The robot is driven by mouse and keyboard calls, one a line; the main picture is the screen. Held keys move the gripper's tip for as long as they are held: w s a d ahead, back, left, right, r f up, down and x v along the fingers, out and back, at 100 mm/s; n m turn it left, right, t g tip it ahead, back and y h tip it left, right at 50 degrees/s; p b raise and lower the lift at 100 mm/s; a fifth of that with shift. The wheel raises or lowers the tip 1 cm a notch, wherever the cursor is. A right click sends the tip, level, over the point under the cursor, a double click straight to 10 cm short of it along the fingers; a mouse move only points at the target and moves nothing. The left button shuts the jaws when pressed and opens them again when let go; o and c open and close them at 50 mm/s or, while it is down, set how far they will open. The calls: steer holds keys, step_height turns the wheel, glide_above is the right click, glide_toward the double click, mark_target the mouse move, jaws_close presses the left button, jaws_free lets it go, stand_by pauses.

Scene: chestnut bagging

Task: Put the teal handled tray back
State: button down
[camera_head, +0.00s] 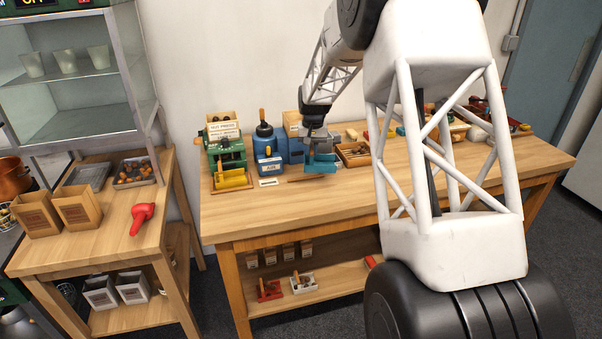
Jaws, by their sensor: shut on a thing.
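The teal handled tray (321,165) is at the back middle of the long wooden workbench. My gripper (316,147) reaches down from above and is shut on it, at its upper part. The fingertips are small and partly merge with the tray. A thin brown strip (301,178) shows on the bench at the tray's lower left. I cannot tell whether the tray touches the surface or hangs just above it.
A yellow tray (232,179) sits left, before a green box (226,153). Blue containers (268,155) stand behind-left of the teal tray; a wooden compartment box (353,153) is right. The bench front (290,210) is clear. My arm hides much of the right.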

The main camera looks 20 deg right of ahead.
steer(key=s+a+f+n, duration=0.1)
steer(key=s+a+n, duration=0.2)
steer(key=s+a, duration=0.2)
steer(key=shift+s+a+f, duration=0.4)
steer(key=shift+s, duration=0.85)
steer(key=w+d+f, duration=0.1)
steer(key=w, duration=1.5)
steer(key=shift+d+f, duration=0.15)
steer(key=shift+f, duration=0.1)
steer(key=shift+f, duration=1.8)
steer(key=c, duration=1.1)
jaws_free()
steer(key=shift+f, duration=0.1)
